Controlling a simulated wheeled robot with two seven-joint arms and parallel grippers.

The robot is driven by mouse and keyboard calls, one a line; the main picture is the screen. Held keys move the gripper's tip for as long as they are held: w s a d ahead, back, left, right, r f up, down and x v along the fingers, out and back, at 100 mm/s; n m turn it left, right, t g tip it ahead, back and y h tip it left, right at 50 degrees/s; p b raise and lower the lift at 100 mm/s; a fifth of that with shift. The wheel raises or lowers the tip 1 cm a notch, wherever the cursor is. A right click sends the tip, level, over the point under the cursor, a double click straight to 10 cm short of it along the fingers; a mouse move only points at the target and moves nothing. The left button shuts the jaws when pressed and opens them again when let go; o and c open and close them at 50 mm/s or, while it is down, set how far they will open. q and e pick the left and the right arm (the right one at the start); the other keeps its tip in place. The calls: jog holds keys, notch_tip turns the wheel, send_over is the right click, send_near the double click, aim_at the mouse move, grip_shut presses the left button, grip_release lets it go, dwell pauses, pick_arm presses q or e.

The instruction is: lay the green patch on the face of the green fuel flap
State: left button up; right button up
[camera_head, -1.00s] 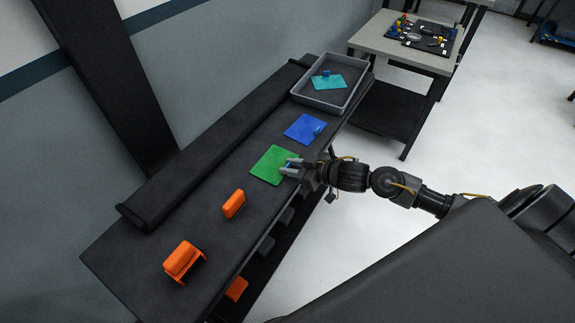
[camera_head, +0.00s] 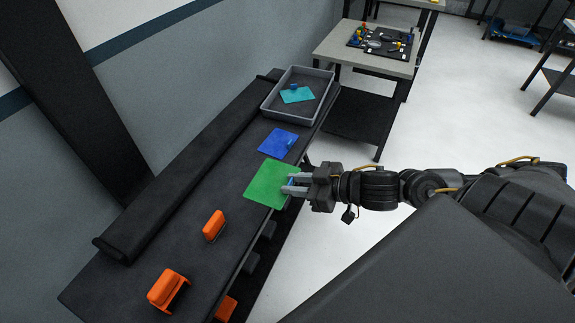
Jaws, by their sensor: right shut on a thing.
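The green patch (camera_head: 268,184) is a flat green square near the right edge of the dark bench. My right gripper (camera_head: 291,184) is at the patch's right side, its fingers shut on the patch by a small blue part at that edge. Whether the patch is lifted clear of the bench is hard to tell. The green fuel flap is not in view. My left gripper is not in view.
On the dark bench (camera_head: 190,225) lie a blue patch (camera_head: 276,142) and two orange tools (camera_head: 213,226) (camera_head: 165,289). A grey tray (camera_head: 268,108) holds a teal patch (camera_head: 297,95). A grey table (camera_head: 335,45) with a dark board stands behind.

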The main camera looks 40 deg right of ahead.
aim_at(260, 183)
jog(key=shift+m+h, duration=0.4)
jog(key=w+a, duration=0.2)
jog(key=w+a+f+p, duration=0.1)
jog(key=w+a, duration=0.1)
jog(key=a, duration=0.1)
jog(key=shift+w, duration=0.15)
jog(key=shift+d, duration=0.15)
